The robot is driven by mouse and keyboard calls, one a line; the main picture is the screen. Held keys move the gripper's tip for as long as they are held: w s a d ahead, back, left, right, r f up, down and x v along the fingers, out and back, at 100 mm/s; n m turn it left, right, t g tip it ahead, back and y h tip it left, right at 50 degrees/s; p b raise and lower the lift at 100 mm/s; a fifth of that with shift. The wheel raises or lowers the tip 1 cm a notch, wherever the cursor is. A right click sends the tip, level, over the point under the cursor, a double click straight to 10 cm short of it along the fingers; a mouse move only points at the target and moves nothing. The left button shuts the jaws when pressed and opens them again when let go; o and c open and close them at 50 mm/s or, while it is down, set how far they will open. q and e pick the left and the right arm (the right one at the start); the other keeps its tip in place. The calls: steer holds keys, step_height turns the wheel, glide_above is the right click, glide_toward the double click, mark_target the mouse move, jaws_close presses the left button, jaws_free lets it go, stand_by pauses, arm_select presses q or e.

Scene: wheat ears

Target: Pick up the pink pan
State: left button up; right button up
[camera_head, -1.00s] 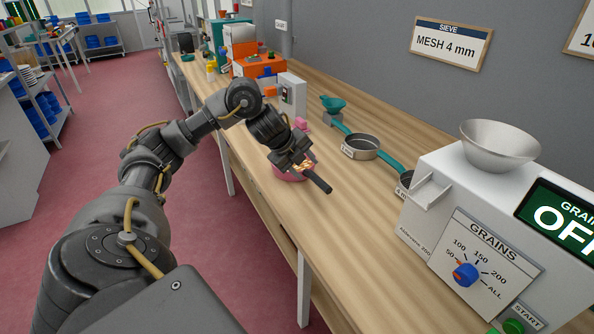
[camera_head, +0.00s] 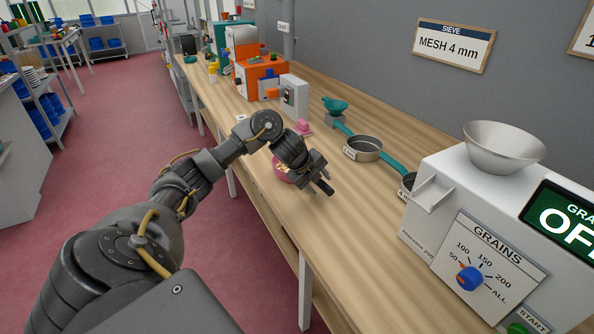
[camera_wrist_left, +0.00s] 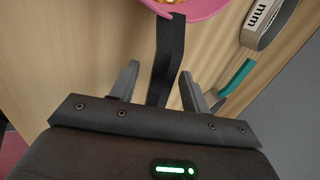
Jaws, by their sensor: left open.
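The pink pan (camera_head: 279,170) stands on the wooden bench near its front edge, with golden grains in its bowl. My left arm and gripper partly hide it in the head view. In the left wrist view its pink rim (camera_wrist_left: 200,10) is at the top, and its black handle (camera_wrist_left: 165,60) runs down between my fingers. My left gripper (camera_head: 318,180) is at the handle side of the pan. In the left wrist view its open fingers (camera_wrist_left: 158,70) lie one on each side of the handle, with gaps. My right gripper is not in view.
A sieve (camera_head: 362,148) with a teal handle lies to the right of the pan. A small pink object (camera_head: 303,127) and a teal scoop (camera_head: 335,105) are behind. A white grain counter (camera_head: 470,210) stands at right. The bench (camera_head: 350,240) is clear in front.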

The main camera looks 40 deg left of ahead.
arm_select(q)
jaws_close()
steer(key=shift+r, duration=0.15)
stand_by(0.4)
steer(key=shift+r, duration=1.2)
steer(key=s+a+r, duration=0.9)
steer(key=a+r, duration=0.1)
steer(key=shift+a+r+b, duration=0.15)
steer(key=shift+a+b, duration=0.2)
steer(key=shift+b, duration=0.1)
